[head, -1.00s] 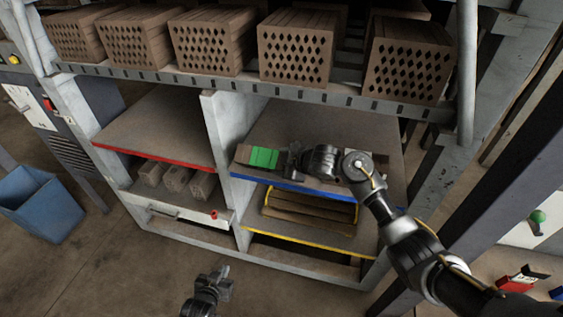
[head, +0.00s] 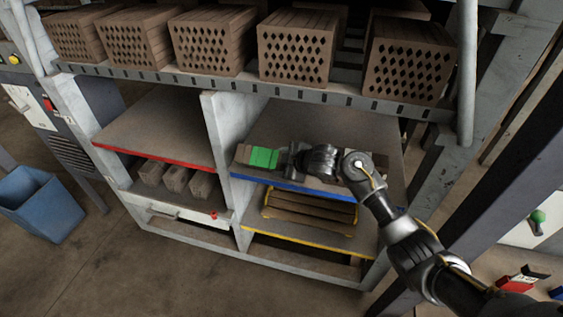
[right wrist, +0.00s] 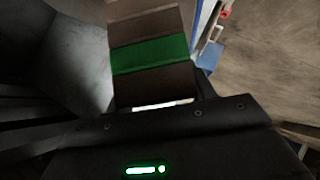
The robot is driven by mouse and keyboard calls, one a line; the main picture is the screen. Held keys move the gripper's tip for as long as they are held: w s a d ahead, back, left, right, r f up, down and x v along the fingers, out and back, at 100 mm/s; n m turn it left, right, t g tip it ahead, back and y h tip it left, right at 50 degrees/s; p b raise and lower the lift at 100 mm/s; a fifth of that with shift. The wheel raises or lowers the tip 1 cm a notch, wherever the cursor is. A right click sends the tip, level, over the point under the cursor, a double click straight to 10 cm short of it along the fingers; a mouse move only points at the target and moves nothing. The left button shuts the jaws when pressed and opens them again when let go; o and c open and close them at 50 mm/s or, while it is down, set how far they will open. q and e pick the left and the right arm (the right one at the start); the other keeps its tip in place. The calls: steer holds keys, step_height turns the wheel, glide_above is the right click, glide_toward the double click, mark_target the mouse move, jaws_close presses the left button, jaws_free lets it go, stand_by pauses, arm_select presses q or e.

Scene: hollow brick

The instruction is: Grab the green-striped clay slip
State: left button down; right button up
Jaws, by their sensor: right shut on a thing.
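The green-striped clay slip (head: 262,158) is a long brown clay piece with a green band. It lies at the front of the blue-edged shelf (head: 300,188). My right gripper (head: 284,160) reaches in from the right and is shut on the slip, just right of its green band. In the right wrist view the slip (right wrist: 150,55) stretches away from the gripper, its green band across it; the jaws themselves are largely hidden by the dark gripper body. My left gripper is out of view.
A row of perforated bricks (head: 296,52) stands on the rack above. The red-edged shelf (head: 155,130) at left is bare, with several clay pieces (head: 175,180) below it. A yellow-edged shelf (head: 310,240) lies under the blue one. A blue bin (head: 45,210) stands at far left.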

steer(key=shift+r, duration=0.25)
steer(key=s+a, duration=0.3)
steer(key=s, duration=0.6)
steer(key=s+a+b, duration=0.1)
steer(key=s+a, duration=0.2)
steer(key=s, duration=0.7)
steer(key=shift+r, duration=0.45)
steer(key=shift+a, duration=0.1)
steer(key=m+g+p, duration=0.1)
steer(key=g+p, duration=0.1)
steer(key=p, duration=0.5)
steer(key=m+g+y+p, duration=0.1)
steer(key=m+g+p, duration=0.1)
steer(key=p, duration=0.6)
steer(key=shift+w+g, duration=0.1)
steer(key=shift+g, duration=0.6)
